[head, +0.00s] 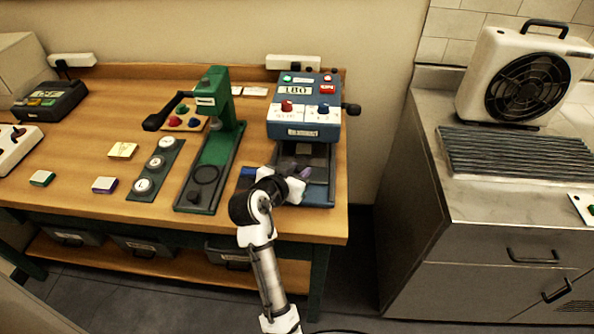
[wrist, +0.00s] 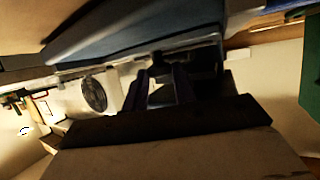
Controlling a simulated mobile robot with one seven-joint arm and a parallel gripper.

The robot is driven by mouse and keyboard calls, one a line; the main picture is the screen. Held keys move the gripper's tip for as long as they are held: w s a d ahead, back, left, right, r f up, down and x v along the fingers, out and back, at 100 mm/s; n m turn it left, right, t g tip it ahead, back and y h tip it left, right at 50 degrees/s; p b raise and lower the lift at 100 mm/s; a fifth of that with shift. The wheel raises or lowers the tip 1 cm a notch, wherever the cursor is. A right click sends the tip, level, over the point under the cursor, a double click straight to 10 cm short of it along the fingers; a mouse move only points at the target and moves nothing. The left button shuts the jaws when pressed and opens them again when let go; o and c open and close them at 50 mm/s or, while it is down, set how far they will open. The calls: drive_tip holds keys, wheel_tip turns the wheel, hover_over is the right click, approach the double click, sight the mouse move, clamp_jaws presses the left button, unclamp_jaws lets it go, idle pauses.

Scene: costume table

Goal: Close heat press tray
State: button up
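The blue body (wrist: 130,35) fills the top there. Whether the fingers touch the tray cannot be told.
A green hand press (head: 213,140) stands just left of the heat press. A strip of round dials (head: 156,165) and small pads lie further left. A metal counter with a fan (head: 525,75) is at the right, across a gap.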

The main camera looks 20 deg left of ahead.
sight(304, 156)
clamp_jaws()
drive_tip(key=shift+w+a+b, duration=0.2)
drive_tip(key=shift+w+a, duration=0.1)
drive_tip(key=shift+w, duration=0.65)
drive_tip(key=shift+w+a+b, duration=0.2)
drive_tip(key=shift+w+a, duration=0.05)
drive_tip(key=shift+w, duration=0.65)
drive_tip(key=shift+w+r, duration=0.1)
drive_tip(key=shift+r, duration=0.05)
drive_tip(key=o, duration=0.6)
unclamp_jaws()
drive_tip(key=shift+c, duration=0.2)
drive_tip(key=shift+o, duration=1.1)
drive_tip(key=shift+w, duration=0.1)
